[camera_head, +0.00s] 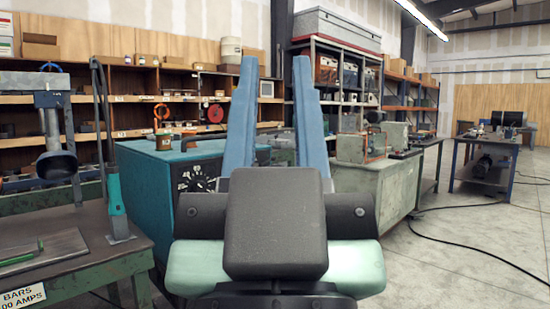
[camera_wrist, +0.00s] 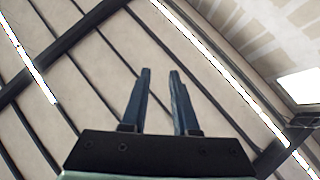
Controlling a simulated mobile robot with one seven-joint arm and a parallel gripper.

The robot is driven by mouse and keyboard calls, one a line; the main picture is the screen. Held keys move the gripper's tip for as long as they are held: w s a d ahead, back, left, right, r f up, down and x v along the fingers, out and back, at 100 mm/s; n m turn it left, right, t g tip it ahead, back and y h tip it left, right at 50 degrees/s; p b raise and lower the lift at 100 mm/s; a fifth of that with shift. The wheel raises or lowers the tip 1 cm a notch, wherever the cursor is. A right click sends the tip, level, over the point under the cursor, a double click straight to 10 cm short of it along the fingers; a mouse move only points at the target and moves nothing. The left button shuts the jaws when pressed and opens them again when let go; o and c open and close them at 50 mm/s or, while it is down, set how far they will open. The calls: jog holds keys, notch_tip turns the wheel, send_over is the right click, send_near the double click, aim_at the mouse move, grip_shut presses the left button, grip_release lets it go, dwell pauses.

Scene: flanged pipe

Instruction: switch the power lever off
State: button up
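My gripper (camera_head: 274,64) stands in the middle of the head view, its two blue fingers pointing up. The fingers are apart with nothing between them. In the wrist view my gripper (camera_wrist: 160,72) is also open and empty, against the ceiling. A teal machine box (camera_head: 145,190) with a black dial face (camera_head: 197,178) stands behind my gripper, which hides part of it. I cannot make out a power lever for certain; the box front is partly covered. A tall teal-handled tool (camera_head: 115,205) stands upright on the green bench at left, apart from my gripper.
The green workbench (camera_head: 115,268) at left carries a metal plate (camera_head: 45,250) and a drill-like machine (camera_head: 55,135). Shelves (camera_head: 130,110) line the back wall. Grey-green cabinets (camera_head: 375,185) and a table (camera_head: 485,150) stand at right. Black cables (camera_head: 465,245) cross the otherwise clear right floor.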

notch_tip(320, 180, up, 2)
jog(key=shift+r+p, duration=0.25)
jog(key=shift+p, duration=0.85)
grip_shut()
notch_tip(320, 180, up, 22)
jog(key=p, duration=2.1)
jog(key=shift+f+p, duration=0.15)
jog(key=shift+p, duration=0.2)
jog(key=shift+w, duration=0.1)
